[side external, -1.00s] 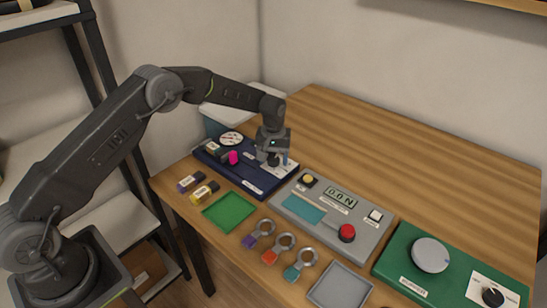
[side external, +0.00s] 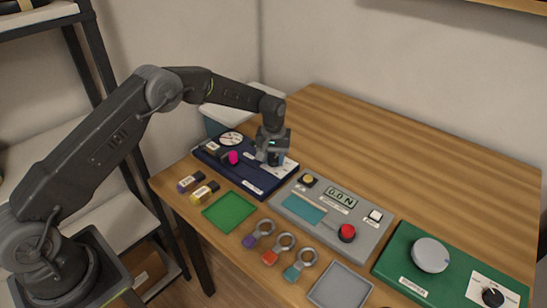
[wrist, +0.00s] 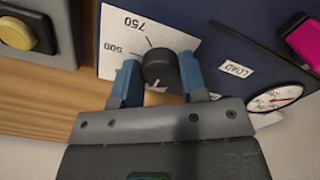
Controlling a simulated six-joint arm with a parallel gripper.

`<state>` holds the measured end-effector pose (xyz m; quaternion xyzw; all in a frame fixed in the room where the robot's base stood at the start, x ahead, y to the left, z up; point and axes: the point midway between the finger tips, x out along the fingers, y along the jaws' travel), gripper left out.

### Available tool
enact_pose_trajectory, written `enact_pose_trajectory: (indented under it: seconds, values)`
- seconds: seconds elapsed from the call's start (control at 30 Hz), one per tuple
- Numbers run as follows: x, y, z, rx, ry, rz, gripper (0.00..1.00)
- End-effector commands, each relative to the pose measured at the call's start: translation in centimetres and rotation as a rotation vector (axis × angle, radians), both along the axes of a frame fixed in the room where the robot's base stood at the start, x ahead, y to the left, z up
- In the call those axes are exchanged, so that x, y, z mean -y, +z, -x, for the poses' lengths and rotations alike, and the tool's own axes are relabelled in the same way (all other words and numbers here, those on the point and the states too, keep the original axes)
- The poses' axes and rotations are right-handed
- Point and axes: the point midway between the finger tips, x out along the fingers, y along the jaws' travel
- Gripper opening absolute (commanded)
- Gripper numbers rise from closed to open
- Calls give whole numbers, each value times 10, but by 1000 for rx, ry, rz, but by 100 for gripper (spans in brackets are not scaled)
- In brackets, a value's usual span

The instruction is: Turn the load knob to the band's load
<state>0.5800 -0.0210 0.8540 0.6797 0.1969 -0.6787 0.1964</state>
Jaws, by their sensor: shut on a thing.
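The load knob (wrist: 160,68) is a round black knob on a white scale plate (wrist: 118,50) marked 750 and 500 in the wrist view. A dark tick on the plate lies just above the knob, near the 750. My gripper (wrist: 161,80) is shut on the knob, with one blue finger on each side of it. In the side view my gripper (side external: 271,160) stands over the navy unit (side external: 240,182) and hides the knob. A LOAD label (wrist: 235,69) and a round white dial (wrist: 272,97) are beside the plate. The knob's pointer is not clear.
The navy unit also carries a magenta knob (side external: 233,158). A grey unit (side external: 318,232) with a 0.0 N display and red button stands to its right, and a green unit (side external: 405,262) beyond. Coloured bands, a green mat (side external: 229,212) and a grey tray (side external: 340,287) lie in front.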

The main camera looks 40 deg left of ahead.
Motion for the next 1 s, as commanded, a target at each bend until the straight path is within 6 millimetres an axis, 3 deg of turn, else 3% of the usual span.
enact_pose_trajectory:
  seconds: [0.27, 1.0]
  values:
    - [0, 0, 0, -2, -144, 1, 16]
    - [-2, 0, 1, -3, -834, 1, 16]
